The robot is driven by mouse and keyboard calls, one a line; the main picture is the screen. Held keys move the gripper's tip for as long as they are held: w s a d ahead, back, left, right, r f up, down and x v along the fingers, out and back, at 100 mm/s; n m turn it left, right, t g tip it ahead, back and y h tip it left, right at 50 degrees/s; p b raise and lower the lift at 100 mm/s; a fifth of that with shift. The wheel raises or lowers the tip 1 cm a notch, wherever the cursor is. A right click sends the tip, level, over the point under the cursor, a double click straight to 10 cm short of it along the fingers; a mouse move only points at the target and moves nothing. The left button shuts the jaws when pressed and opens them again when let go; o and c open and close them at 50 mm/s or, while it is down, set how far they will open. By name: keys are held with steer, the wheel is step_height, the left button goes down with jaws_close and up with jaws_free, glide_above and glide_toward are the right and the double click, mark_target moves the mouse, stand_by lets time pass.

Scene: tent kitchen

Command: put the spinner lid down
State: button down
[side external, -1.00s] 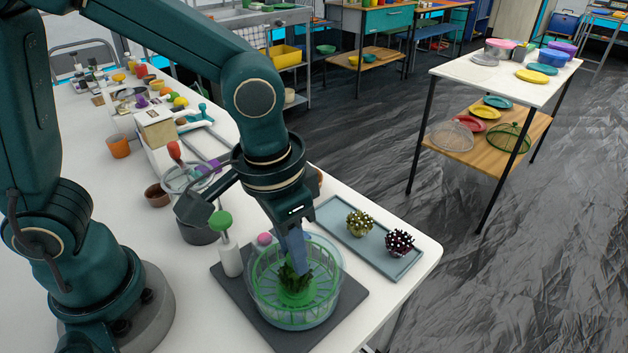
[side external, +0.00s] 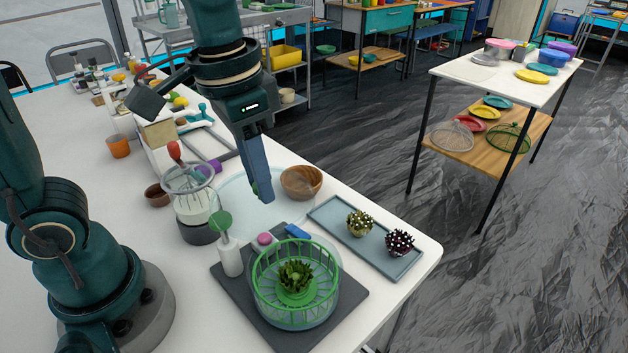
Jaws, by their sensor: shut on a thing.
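My gripper (side external: 262,192) is shut on the spinner lid (side external: 236,203), a clear, pale disc over the white table behind the spinner. I cannot tell whether the lid touches the table. The salad spinner (side external: 330,305) stands uncovered on a dark grey mat, in front of and right of my gripper. It is a clear bowl with a green slatted basket, and a green leafy head (side external: 296,275) sits inside.
A wooden bowl (side external: 301,183) stands close right of the lid. A green-topped white brush (side external: 229,250) stands on the mat (side external: 230,283). A blue-grey tray (side external: 372,262) holds two spiky items at right.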

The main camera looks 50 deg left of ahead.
steer(key=a+r, duration=0.2)
steer(key=a, duration=0.1)
steer(key=a+r, duration=0.1)
steer(key=a, duration=0.1)
steer(key=shift+w, duration=0.15)
steer(key=shift+w+a+r+n, duration=0.2)
steer(key=shift+a+r+n, duration=0.1)
steer(key=shift+n, duration=0.1)
steer(key=w+a+f+n+y, duration=0.1)
steer(key=w+a+f+n, duration=0.2)
steer(key=w+a+n, duration=0.9)
steer(key=shift+m, duration=0.4)
steer(key=a+f, duration=0.2)
steer(key=f, duration=0.3)
steer(key=w+a+f, duration=0.1)
steer(key=a+f, duration=0.1)
steer(key=f, duration=0.3)
steer(key=w+a+f, duration=0.1)
steer(key=a+f, duration=0.1)
steer(key=f, duration=0.3)
steer(key=shift+a+f, duration=0.2)
